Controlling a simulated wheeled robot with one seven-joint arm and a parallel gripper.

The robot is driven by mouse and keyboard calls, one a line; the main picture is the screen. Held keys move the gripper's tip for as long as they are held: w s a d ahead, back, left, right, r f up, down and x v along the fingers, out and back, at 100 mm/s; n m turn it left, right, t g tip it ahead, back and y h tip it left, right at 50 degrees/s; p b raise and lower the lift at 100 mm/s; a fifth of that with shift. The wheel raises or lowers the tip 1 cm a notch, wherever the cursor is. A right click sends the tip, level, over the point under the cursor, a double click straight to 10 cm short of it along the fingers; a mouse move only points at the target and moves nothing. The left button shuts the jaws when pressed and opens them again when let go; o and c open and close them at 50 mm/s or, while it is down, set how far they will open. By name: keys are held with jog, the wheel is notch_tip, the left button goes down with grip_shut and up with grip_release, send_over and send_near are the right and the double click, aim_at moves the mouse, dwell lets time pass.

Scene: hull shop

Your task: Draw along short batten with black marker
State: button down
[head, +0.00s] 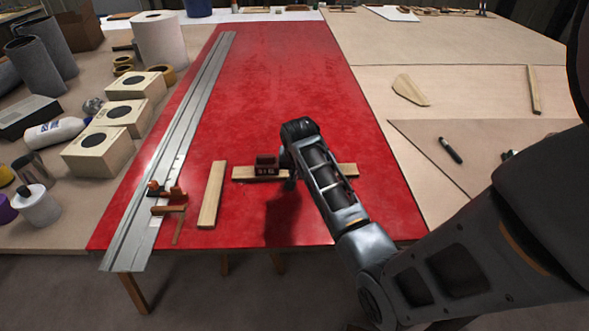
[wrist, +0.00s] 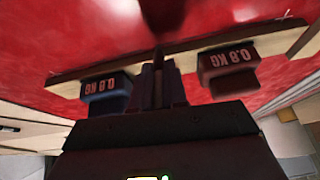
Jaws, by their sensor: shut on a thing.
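A short wooden batten (head: 345,170) lies crosswise on the red panel (head: 330,85). It also shows in the wrist view (wrist: 180,53). A dark red 0.8 KG weight (head: 267,166) sits on the batten, also in the wrist view (wrist: 228,70). A blue 0.8 KG weight (wrist: 106,90) sits on it too, hidden behind my arm in the head view. My gripper (wrist: 158,75) is at the batten between the weights, shut on a slim dark thing, apparently a marker. Its tip is unclear, so contact with the panel cannot be told.
Another wooden strip (head: 212,195) lies left of the batten. A long metal rail (head: 190,100) with clamps (head: 166,198) runs along the panel's left side. A dark pen-like object (head: 450,150) lies on the right boards. Boxes (head: 97,153) and bottles crowd the left. The panel's far half is clear.

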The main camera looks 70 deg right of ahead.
jog(key=shift+s+d+p, duration=0.15)
jog(key=shift+s+p, duration=0.15)
jog(key=shift+s, duration=0.3)
jog(key=shift+s+d, duration=0.1)
jog(key=shift+s+d+r+p, duration=0.1)
jog(key=shift+s+d+p, duration=0.15)
jog(key=shift+s+p, duration=0.25)
jog(key=shift+s+d, duration=0.1)
jog(key=shift+s, duration=0.15)
jog(key=shift+s+d, duration=0.15)
jog(key=shift+s, duration=0.35)
jog(key=shift+s, duration=0.1)
jog(key=shift+s+d, duration=0.3)
jog(key=shift+s, duration=0.35)
jog(key=shift+s, duration=0.15)
